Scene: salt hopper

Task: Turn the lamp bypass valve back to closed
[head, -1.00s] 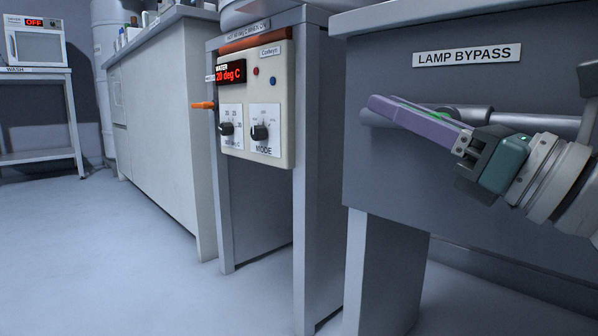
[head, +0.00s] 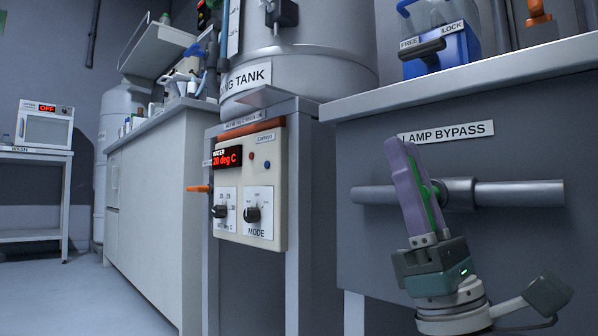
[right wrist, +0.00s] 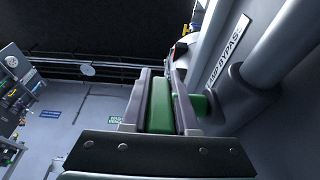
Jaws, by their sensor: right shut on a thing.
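The lamp bypass valve is a grey horizontal pipe (head: 520,194) on the front of a grey cabinet, under the LAMP BYPASS label (head: 460,131). Its green lever (head: 432,195) is mostly hidden behind my fingers in the head view. My right gripper (head: 398,148) is shut on the lever, with its fingers pointing up across the pipe. In the right wrist view the green lever (right wrist: 160,105) lies between both fingers (right wrist: 161,76), and the pipe (right wrist: 270,85) runs at the right. The lever stands nearly upright, crosswise to the pipe. My left gripper is not in view.
A blue device (head: 440,55) with a FREE/LOCK label stands on the cabinet top above. Left of the valve are a control panel (head: 262,180) with knobs and an orange handle (head: 199,188). A large tank (head: 300,60) stands behind. The floor at the left is clear.

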